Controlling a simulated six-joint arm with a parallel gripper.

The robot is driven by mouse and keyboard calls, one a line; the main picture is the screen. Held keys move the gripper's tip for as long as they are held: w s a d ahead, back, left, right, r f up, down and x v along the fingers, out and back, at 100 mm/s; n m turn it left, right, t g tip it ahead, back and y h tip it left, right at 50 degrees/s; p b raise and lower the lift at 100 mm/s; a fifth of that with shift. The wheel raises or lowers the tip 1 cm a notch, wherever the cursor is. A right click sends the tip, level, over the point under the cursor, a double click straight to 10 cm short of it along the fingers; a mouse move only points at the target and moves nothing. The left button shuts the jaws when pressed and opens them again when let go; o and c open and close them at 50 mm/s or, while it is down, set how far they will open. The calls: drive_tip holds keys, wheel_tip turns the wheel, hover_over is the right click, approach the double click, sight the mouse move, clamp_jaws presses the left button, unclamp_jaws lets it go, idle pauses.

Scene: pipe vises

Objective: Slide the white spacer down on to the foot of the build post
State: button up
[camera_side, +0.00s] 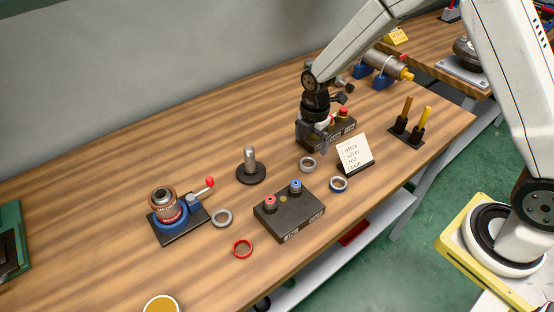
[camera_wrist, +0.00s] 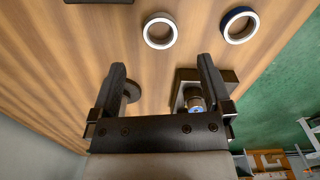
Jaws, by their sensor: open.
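A pale grey-white ring (camera_side: 308,164) lies flat on the bench, probably the white spacer. It also seems to show as the pale ring (camera_wrist: 160,30) in the wrist view. A second, greyer ring (camera_side: 222,218) lies beside the blue vise, so which is white is not certain. The build post (camera_side: 250,160) appears to be the bare upright grey peg on a round black foot, left of the pale ring. My gripper (camera_side: 322,124) is over the rear of the bench, behind the pale ring. In the wrist view my gripper (camera_wrist: 162,68) is open and empty.
A blue ring (camera_side: 338,185) and a lettered card (camera_side: 354,154) stand near the pale ring. A black button box (camera_side: 289,217) and red ring (camera_side: 242,249) are at the front. A blue vise (camera_side: 166,212) stands left. Bench around the post is clear.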

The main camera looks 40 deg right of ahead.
sight(308, 166)
drive_tip(key=shift+a+f, duration=0.2)
drive_tip(key=shift+f, duration=3.25)
drive_tip(key=c, duration=1.3)
drive_tip(key=shift+r, duration=0.2)
drive_tip(key=shift+r, duration=0.9)
drive_tip(key=s+r, duration=1)
drive_tip(key=s, duration=0.4)
drive_tip(key=shift+d+r, duration=0.4)
